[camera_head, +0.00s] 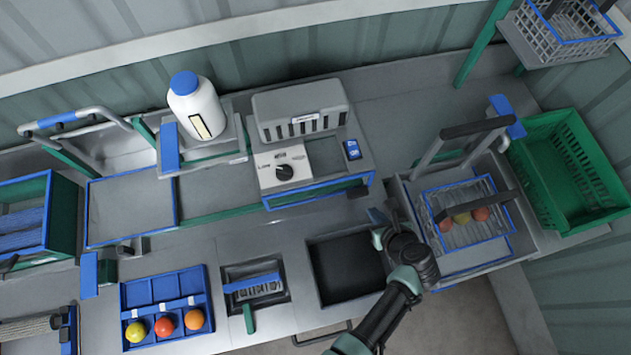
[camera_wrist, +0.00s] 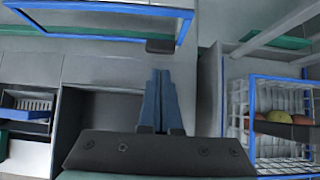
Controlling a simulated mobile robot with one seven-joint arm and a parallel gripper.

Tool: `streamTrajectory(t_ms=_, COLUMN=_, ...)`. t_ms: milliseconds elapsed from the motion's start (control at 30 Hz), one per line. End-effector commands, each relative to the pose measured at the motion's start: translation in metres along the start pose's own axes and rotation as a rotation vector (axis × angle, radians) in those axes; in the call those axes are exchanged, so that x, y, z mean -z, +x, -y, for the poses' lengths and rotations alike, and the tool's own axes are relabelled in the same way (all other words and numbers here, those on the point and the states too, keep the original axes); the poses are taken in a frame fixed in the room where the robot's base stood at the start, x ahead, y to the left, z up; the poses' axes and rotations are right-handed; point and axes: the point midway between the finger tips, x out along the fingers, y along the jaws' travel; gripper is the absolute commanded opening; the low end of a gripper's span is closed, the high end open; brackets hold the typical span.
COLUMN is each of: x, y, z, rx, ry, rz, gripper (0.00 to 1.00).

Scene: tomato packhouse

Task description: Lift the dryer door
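The dryer appears to be the grey machine (camera_head: 300,115) with a vented top and a white dial panel (camera_head: 284,168). Its low front door (camera_head: 318,193) has a blue frame and a black handle (camera_head: 358,191) at the right end. In the wrist view the blue-framed door (camera_wrist: 110,8) runs across the top, with the black handle (camera_wrist: 160,46) just beyond the fingertips. My gripper (camera_head: 376,214) is in front of and slightly right of the handle, apart from it. In the wrist view my gripper (camera_wrist: 160,73) has its blue fingers together, with nothing visible between them.
A wire basket with tomatoes (camera_head: 468,240) under a raised black-handled frame (camera_head: 477,128) stands close on my right. A dark recess (camera_head: 345,290) lies left of my arm. A green crate (camera_head: 570,215) is far right; a blue tray (camera_head: 165,290) with several tomatoes is left.

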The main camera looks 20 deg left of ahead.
Motion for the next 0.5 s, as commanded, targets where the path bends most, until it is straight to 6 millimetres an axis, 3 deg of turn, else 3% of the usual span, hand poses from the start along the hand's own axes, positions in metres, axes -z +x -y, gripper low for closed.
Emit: streamTrajectory(t_ms=500, x=-0.0006, y=-0.0069, z=0.0002, rx=0.001, ry=0.002, rz=-0.001, gripper=0.0)
